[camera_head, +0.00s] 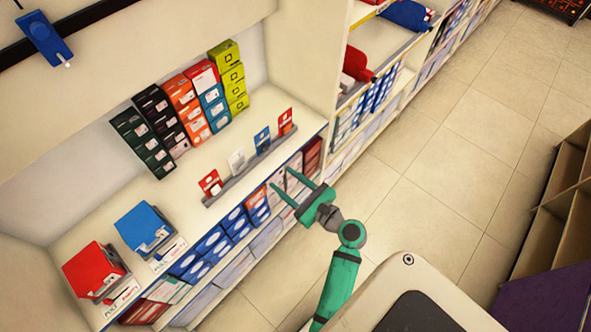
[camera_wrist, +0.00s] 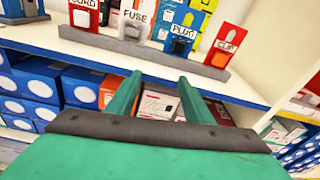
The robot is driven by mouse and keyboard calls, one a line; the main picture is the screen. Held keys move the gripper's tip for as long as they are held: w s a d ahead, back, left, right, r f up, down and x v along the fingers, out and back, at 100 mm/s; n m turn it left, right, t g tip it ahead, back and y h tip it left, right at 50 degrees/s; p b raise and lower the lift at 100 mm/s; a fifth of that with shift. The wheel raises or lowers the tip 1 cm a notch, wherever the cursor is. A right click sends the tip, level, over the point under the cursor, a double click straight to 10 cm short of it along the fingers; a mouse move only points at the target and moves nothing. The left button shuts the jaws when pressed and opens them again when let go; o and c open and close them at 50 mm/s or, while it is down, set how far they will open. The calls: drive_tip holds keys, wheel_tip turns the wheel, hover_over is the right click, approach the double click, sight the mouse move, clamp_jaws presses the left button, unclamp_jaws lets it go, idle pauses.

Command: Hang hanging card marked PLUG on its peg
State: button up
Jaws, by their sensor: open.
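The blue card marked PLUG (camera_wrist: 184,27) stands upright in a grey slotted holder (camera_wrist: 98,40) on the white shelf. The same blue card (camera_head: 262,138) shows in the head view, third from the left in the row. My gripper (camera_head: 281,178) is open and empty, in front of and below the shelf's front edge. In the wrist view my gripper's fingers (camera_wrist: 160,77) point toward the holder, with the PLUG card slightly right of centre, beyond them. A blue piece with a pale tip (camera_head: 45,38) is on the dark rail at upper left; whether it is the peg I cannot tell.
Red CORD (camera_wrist: 85,12), white FUSE (camera_wrist: 132,20) and red CLIP (camera_wrist: 226,45) cards share the holder. Stacked coloured boxes (camera_head: 183,105) stand behind. Red (camera_head: 95,268) and blue (camera_head: 146,226) box stacks sit at left. Boxes fill the lower shelf.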

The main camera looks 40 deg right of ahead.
sight(267, 150)
drive_tip(key=d+r+m+t+y, duration=0.1)
drive_tip(key=d+r, duration=0.2)
drive_tip(key=r, duration=0.1)
drive_tip(key=shift+w+a+f, duration=0.15)
drive_tip(key=shift+w, duration=2.75)
drive_tip(key=shift+w+a+f, duration=0.1)
drive_tip(key=shift+w+a, duration=0.05)
drive_tip(key=shift+w, duration=2.7)
drive_tip(key=shift+a, duration=0.2)
drive_tip(key=c, duration=0.3)
drive_tip(key=shift+s, duration=0.1)
drive_tip(key=shift+s+d+r, duration=0.1)
drive_tip(key=shift+d+r, duration=0.05)
drive_tip(key=shift+r, duration=0.75)
drive_tip(key=shift+s+d+r, duration=0.1)
drive_tip(key=shift+r, duration=1.25)
drive_tip(key=shift+s+d+r, duration=0.1)
drive_tip(key=shift+s+r, duration=0.2)
drive_tip(key=shift+s, duration=1.3)
drive_tip(key=shift+s+d+r, duration=0.1)
drive_tip(key=shift+s+r, duration=0.15)
drive_tip(key=shift+s, duration=1.3)
drive_tip(key=shift+s+d+r, duration=0.1)
drive_tip(key=shift+s+r, duration=0.2)
drive_tip(key=shift+s, duration=1.3)
